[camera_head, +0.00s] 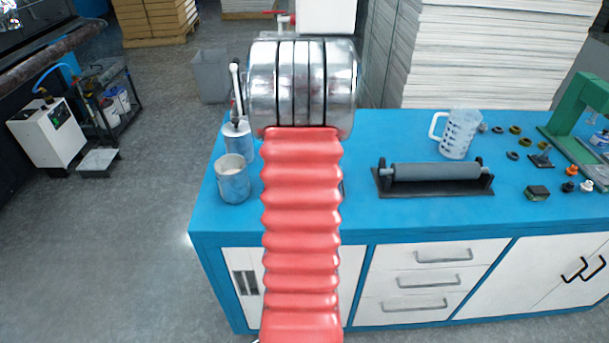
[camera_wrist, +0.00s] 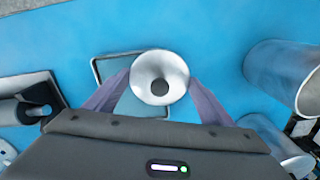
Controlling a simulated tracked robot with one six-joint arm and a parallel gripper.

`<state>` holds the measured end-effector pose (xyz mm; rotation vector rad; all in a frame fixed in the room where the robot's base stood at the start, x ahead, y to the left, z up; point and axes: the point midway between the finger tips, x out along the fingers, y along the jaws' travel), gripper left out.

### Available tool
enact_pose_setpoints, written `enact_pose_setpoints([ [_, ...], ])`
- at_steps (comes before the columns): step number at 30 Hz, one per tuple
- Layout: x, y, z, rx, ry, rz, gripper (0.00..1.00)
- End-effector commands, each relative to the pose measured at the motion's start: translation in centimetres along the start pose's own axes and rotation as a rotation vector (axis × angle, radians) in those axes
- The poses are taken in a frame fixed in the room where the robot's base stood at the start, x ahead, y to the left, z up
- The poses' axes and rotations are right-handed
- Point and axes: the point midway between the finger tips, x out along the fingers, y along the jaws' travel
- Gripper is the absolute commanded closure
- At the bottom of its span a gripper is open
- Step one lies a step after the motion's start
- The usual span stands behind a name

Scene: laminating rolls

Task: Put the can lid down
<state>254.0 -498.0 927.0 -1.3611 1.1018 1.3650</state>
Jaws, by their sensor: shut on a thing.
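The can lid (camera_wrist: 158,72) is a pale silver, cone-like round piece with a dark centre, seen in the wrist view. My gripper (camera_wrist: 161,92) is shut on it, with a purplish finger on each side. The blue bench top (camera_wrist: 215,35) lies beneath, and the height of the lid above it is hard to tell. A metal can (camera_wrist: 275,72) stands to the right of the lid, with a second can (camera_wrist: 275,143) nearer. In the head view, an open-looking can (camera_head: 234,184) and another can (camera_head: 238,146) stand left of my arm, which hides my gripper and the lid.
A flat thing with a silvery rim (camera_wrist: 103,72) lies on the bench behind the lid. A grey roller on a black stand (camera_head: 436,172), a clear measuring jug (camera_head: 459,134) and a green press (camera_head: 580,110) are to the right. Small parts lie near the press.

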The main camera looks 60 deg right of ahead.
Motion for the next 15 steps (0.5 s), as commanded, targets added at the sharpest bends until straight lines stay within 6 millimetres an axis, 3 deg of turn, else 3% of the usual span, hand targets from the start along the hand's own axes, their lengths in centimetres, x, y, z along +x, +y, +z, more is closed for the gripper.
enact_pose_setpoints([
  [15, 0.55, -0.04, -0.04, 0.000, 0.002, 0.000, 0.45],
])
